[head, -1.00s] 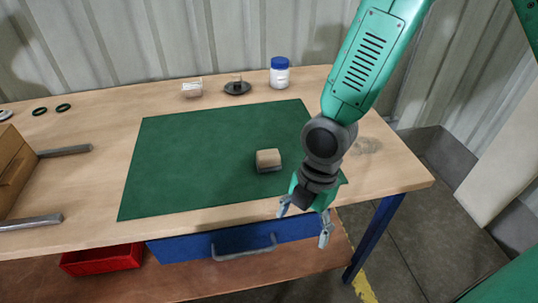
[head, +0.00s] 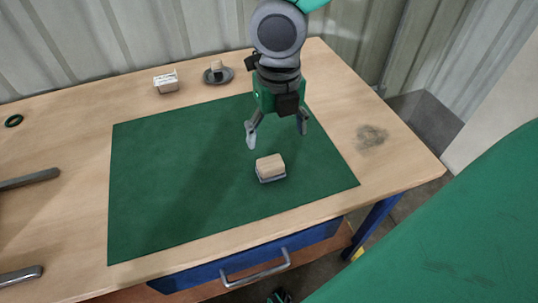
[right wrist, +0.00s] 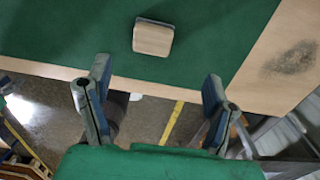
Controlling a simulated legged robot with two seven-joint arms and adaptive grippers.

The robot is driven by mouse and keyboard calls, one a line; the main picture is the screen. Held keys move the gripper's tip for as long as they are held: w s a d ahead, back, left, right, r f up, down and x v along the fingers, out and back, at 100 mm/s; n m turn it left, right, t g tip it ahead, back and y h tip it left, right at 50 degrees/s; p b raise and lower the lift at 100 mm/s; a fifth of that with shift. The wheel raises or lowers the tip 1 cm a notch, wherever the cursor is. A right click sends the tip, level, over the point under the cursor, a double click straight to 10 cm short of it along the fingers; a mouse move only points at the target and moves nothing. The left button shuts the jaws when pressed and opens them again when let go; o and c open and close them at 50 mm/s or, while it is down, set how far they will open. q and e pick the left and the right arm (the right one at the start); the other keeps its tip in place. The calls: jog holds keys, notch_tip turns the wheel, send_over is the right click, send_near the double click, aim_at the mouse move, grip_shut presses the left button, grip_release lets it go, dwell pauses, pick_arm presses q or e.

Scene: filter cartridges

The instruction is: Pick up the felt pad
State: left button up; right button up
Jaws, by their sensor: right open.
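The felt pad (head: 270,168) looks like a small block with a tan top and a grey lower layer. It lies flat on the green mat (head: 180,185), right of the mat's middle. My right gripper (head: 277,135) is open and empty, with its fingers pointing down. In the head view it appears just above the pad, apart from it. In the right wrist view the pad (right wrist: 153,38) lies beyond the open fingertips (right wrist: 156,78), near the mat's edge. My left gripper is not in view.
A small pale labelled block (head: 166,82) and a dark round dish with a knob (head: 217,74) stand behind the mat. A green ring (head: 13,121) and metal bars (head: 30,179) lie at left. A blue drawer (head: 250,266) is under the table's front edge.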

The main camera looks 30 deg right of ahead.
aim_at(270, 162)
jog(key=f, duration=0.2)
jog(key=a+f+b, duration=0.1)
jog(key=f, duration=0.2)
jog(key=shift+w+a, duration=0.1)
jog(key=shift+a, duration=0.05)
jog(key=shift+a+f, duration=0.1)
jog(key=shift+f, duration=0.2)
jog(key=f+b, duration=0.1)
jog(key=f, duration=0.1)
jog(key=d+f+b, duration=0.1)
jog(key=f, duration=0.1)
jog(key=shift+w+f, duration=0.15)
jog(key=shift+f, duration=0.5)
jog(key=shift+a+r, duration=0.1)
jog(key=shift+a, duration=0.35)
jog(key=shift+c, duration=0.8)
jog(key=c, duration=1.1)
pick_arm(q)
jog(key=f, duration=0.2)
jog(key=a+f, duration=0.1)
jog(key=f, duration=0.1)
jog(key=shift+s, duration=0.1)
